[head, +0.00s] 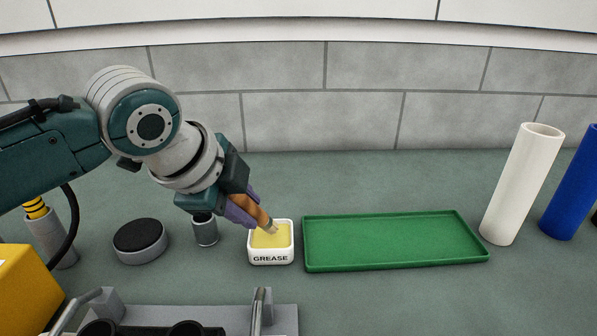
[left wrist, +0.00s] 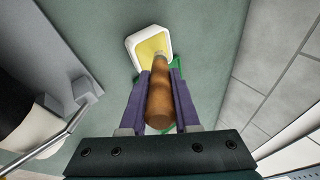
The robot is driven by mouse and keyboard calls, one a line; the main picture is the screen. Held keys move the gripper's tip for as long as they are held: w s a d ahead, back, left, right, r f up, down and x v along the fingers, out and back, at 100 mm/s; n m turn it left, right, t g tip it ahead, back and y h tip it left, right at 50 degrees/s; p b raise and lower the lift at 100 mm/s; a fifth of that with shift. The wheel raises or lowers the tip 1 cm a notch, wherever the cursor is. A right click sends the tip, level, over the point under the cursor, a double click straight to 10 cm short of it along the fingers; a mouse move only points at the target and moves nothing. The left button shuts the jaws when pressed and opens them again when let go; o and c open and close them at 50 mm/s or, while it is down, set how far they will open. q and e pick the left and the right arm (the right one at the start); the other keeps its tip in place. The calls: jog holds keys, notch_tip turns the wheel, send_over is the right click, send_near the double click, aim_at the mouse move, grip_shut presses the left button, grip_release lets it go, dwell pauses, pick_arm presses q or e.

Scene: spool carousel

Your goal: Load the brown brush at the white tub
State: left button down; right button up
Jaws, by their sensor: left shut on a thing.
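The brown brush (head: 253,210) is held tilted in my left gripper (head: 243,208), which is shut on its handle. The brush's tip points down at the yellow grease in the white tub (head: 271,257), which is labelled GREASE. In the head view the tip overlaps the grease; whether it touches cannot be told for sure. In the left wrist view the brown handle (left wrist: 160,101) lies between the two purple fingers, with the white tub (left wrist: 134,43) beyond its tip. My right gripper is not in view.
A green tray (head: 395,240) lies right of the tub. A white cylinder (head: 521,185) and a blue cylinder (head: 572,190) stand at the right. A dark-topped disc (head: 140,241) and a small grey cylinder (head: 205,231) are left of the tub. A grey fixture (head: 230,318) is in front.

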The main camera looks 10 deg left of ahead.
pick_arm(q)
jog(key=shift+f+b, duration=0.35)
jog(key=shift+f, duration=0.25)
dwell(0.3)
jog(key=shift+s+f, duration=0.1)
jog(key=shift+f, duration=0.05)
dwell(1.4)
jog(key=shift+p, duration=0.35)
notch_tip(320, 180, up, 7)
jog(key=p, duration=0.7)
jog(key=shift+r+p, duration=0.2)
jog(key=shift+p, duration=0.15)
jog(key=shift+f, duration=0.1)
